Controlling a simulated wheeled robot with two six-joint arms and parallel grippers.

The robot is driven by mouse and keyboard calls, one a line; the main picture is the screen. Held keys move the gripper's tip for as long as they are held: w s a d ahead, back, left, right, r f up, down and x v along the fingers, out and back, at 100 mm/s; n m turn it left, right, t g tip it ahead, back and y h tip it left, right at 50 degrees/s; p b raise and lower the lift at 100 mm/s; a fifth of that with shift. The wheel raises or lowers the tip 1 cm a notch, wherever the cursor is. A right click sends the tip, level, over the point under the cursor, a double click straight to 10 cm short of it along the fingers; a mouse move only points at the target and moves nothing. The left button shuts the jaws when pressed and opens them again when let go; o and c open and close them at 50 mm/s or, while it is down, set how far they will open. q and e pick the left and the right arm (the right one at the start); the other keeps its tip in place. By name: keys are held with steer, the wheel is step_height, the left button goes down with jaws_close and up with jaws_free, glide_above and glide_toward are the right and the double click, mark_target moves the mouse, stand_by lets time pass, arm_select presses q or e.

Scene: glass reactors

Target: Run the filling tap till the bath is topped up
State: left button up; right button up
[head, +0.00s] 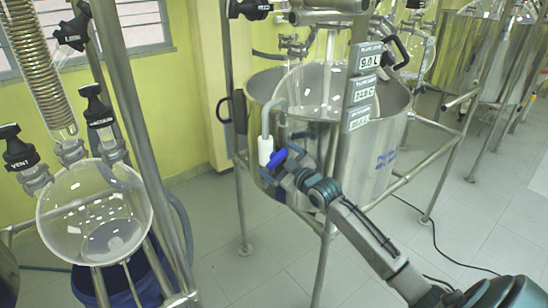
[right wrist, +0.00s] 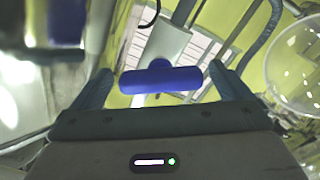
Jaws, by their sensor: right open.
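The filling tap has a white body (head: 265,150) on a grey pipe at the bath's front left, with a blue handle (head: 278,158). The bath is a large steel vessel (head: 375,155) with a round glass flask inside; its water line is hard to make out. My right gripper (head: 283,168) is at the blue handle. In the right wrist view the blue bar (right wrist: 160,80) lies crosswise between the two spread fingers of this gripper (right wrist: 163,82), with gaps at its ends. My left gripper is not in view.
Readout plates (head: 366,57) hang on the post before the bath; the top one seems to read 9.0 L. Steel frame posts (head: 328,255) stand close to my right arm. A glass flask (head: 95,210) with black-handled valves stands at left. Open floor lies at right.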

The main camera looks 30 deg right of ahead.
steer(key=shift+w+a, duration=0.1)
steer(key=shift+w, duration=0.9)
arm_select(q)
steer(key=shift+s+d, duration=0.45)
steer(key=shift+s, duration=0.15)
arm_select(e)
steer(key=shift+w, duration=0.3)
steer(key=shift+c, duration=0.5)
steer(key=c, duration=0.9)
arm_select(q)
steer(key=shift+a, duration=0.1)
